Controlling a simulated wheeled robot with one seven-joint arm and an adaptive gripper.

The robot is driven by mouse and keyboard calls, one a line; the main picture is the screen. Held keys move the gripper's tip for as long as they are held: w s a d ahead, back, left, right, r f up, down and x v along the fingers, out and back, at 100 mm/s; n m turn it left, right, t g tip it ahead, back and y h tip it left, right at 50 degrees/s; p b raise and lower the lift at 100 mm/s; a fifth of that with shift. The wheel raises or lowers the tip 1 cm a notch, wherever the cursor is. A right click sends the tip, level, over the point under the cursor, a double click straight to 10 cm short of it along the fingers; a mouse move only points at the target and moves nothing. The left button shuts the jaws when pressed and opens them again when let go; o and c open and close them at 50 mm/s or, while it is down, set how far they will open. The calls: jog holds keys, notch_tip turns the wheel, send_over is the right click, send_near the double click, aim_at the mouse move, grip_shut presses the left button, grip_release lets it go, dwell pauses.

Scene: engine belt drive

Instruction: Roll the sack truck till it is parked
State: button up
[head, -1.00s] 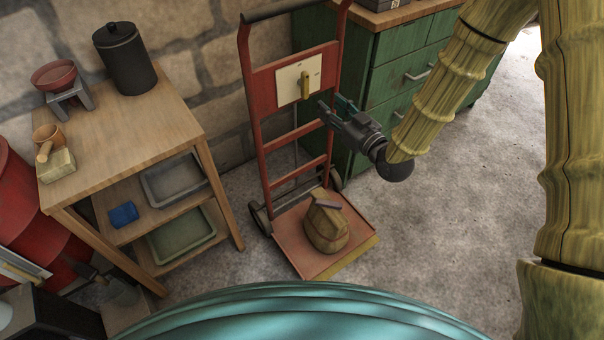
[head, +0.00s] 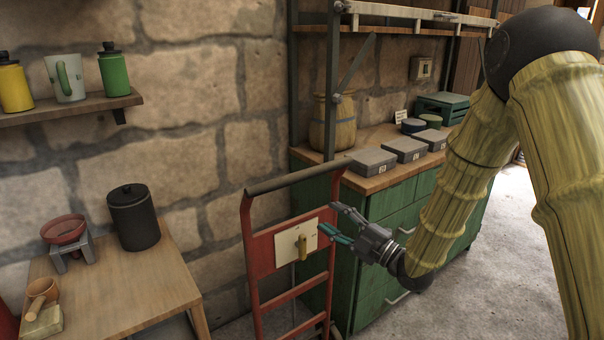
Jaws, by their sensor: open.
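The red sack truck (head: 256,270) stands upright against the stone wall, between the wooden side table and the green cabinet. Its dark top bar (head: 298,175) runs across the top of the frame. A cream plate (head: 288,240) with a yellow handle (head: 302,246) is fixed on its upper front. My gripper (head: 338,224) is open, with its fingers spread just right of the plate and pointing left toward it. It appears empty; whether a finger touches the truck's right upright I cannot tell. The truck's toe plate and the load on it are below the picture.
The wooden side table (head: 110,292) at left holds a black canister (head: 134,217) and a red bowl on a stand (head: 64,232). The green cabinet (head: 395,208) at right carries grey boxes (head: 404,149) and a barrel (head: 332,122). Concrete floor (head: 480,270) at right is clear.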

aim_at(306, 178)
notch_tip(306, 178, up, 7)
jog(key=n+g+y, duration=0.2)
jog(key=n, duration=0.6)
jog(key=p+x, duration=0.1)
jog(key=x, duration=0.4)
jog(key=p+x, duration=0.1)
jog(key=x, duration=0.4)
jog(key=shift+w+a+f, duration=0.1)
jog(key=shift+w+a, duration=0.05)
jog(key=shift+w, duration=0.25)
jog(key=shift+c, duration=0.5)
grip_shut()
